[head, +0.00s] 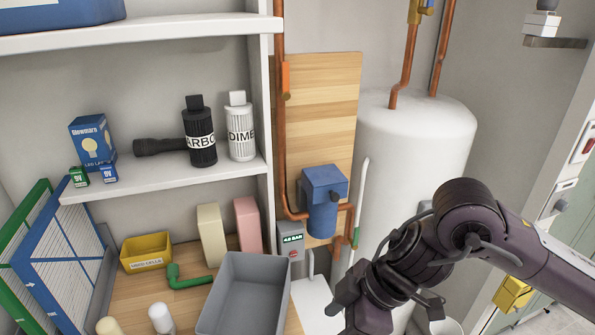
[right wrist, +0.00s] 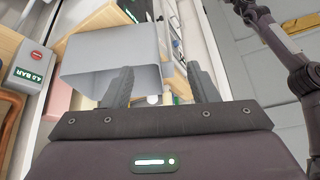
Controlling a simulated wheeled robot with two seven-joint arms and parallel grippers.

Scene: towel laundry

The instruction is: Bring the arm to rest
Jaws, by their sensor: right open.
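My right arm comes in from the right in the head view, bent at a dark elbow. My right gripper (head: 348,298) points down at the lower edge, just right of a grey open bin (head: 240,290). In the right wrist view my right gripper (right wrist: 162,88) is open, with its two fingers apart and nothing held between them. The grey bin (right wrist: 85,55) shows beyond the left finger; I cannot tell whether they touch. My left gripper is not in view.
A white tank (head: 415,140) stands behind the arm. A blue pump (head: 322,200) on copper pipes and a grey gauge box (head: 290,242) are left of it. A white shelf (head: 160,176) holds bottles, a torch and boxes. A yellow bin (head: 146,251) sits on the wooden surface.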

